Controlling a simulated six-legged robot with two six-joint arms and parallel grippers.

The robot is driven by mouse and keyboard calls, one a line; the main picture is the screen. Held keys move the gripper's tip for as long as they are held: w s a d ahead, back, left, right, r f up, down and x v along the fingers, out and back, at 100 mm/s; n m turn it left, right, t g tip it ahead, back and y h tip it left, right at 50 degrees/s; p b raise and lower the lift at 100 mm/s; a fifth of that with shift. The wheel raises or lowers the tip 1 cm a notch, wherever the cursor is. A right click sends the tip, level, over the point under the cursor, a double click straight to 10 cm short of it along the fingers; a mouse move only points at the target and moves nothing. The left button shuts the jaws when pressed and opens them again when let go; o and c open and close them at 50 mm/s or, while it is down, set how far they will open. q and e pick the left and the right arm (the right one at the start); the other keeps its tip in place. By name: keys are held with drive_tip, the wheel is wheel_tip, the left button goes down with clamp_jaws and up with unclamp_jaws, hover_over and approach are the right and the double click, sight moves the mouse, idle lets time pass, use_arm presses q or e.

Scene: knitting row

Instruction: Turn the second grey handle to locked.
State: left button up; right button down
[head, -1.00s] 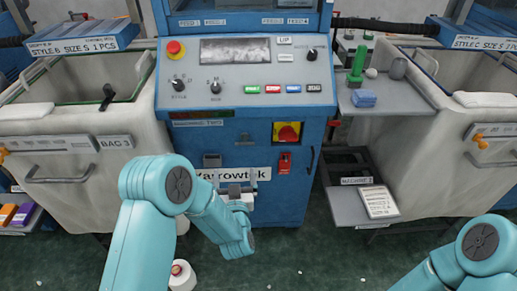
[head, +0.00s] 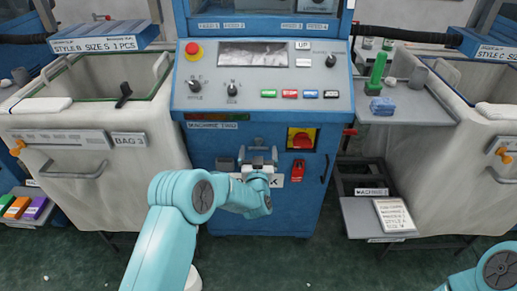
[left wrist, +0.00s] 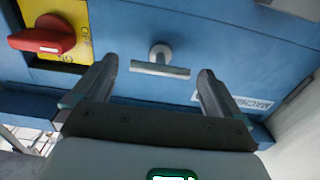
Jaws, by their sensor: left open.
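The grey handle (left wrist: 160,70) is a short bar on a round stem on the blue front of machine two. In the left wrist view its bar lies nearly level, between and just beyond my open fingers. It shows small in the head view (head: 258,142), just above my gripper. My left gripper (head: 259,156) is open and in front of the handle, with no contact visible. The head view does not show the handle's lock marks clearly. My right gripper is out of view; only part of my right arm shows at the lower right.
A red rotary switch on a yellow plate (head: 301,139) sits right of the handle, with a red padlock-like part (head: 298,170) below. The sloped control panel (head: 262,80) overhangs above. Fabric bins (head: 90,175) stand at both sides. A grey shelf (head: 430,107) is at right.

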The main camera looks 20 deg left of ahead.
sight(259, 145)
use_arm(q)
drive_tip(key=shift+x, duration=1.3)
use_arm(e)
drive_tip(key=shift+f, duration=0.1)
